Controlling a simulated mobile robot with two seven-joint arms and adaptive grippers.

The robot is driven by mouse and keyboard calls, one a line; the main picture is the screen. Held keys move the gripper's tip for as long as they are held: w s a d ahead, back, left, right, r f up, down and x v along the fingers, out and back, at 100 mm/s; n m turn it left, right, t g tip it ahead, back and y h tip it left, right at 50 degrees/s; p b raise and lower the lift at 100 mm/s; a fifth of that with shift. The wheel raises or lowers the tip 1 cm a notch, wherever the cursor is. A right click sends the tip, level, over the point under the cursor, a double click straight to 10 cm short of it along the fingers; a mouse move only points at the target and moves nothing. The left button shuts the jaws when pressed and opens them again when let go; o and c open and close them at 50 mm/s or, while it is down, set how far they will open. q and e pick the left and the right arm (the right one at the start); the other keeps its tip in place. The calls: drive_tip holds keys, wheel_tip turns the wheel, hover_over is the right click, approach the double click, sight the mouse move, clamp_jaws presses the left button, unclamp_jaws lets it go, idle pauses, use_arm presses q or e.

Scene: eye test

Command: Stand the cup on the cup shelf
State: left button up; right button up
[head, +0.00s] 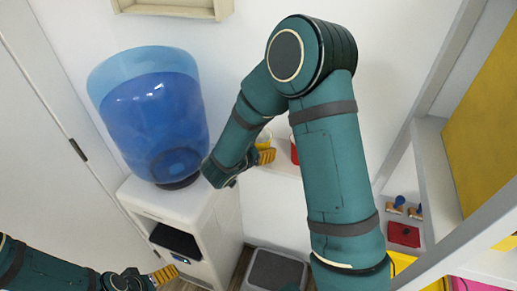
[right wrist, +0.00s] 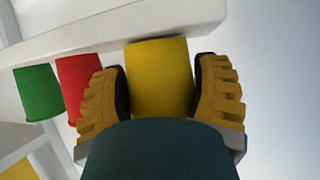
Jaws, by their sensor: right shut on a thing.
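The yellow cup (right wrist: 160,80) is upright between the two fingers of my right gripper (right wrist: 159,68), which is shut on it. In the head view the cup (head: 264,138) shows only in part, behind the right gripper (head: 266,156). The white cup shelf (right wrist: 100,32) runs right at the cup's end in the right wrist view; I cannot tell whether they touch. In the head view the shelf (head: 284,170) is partly hidden by my right arm. My left gripper (head: 160,276) is low at the left, away from the cup; its finger gap is not clear.
A red cup (right wrist: 78,82) and a green cup (right wrist: 38,92) are in a row beside the yellow cup. A water cooler with a blue bottle (head: 155,115) stands left of my right arm. A rack (head: 437,165) with stamps and a red pad (head: 403,235) is at the right.

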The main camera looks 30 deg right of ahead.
drive_tip(key=o, duration=0.8)
drive_tip(key=shift+f, duration=0.15)
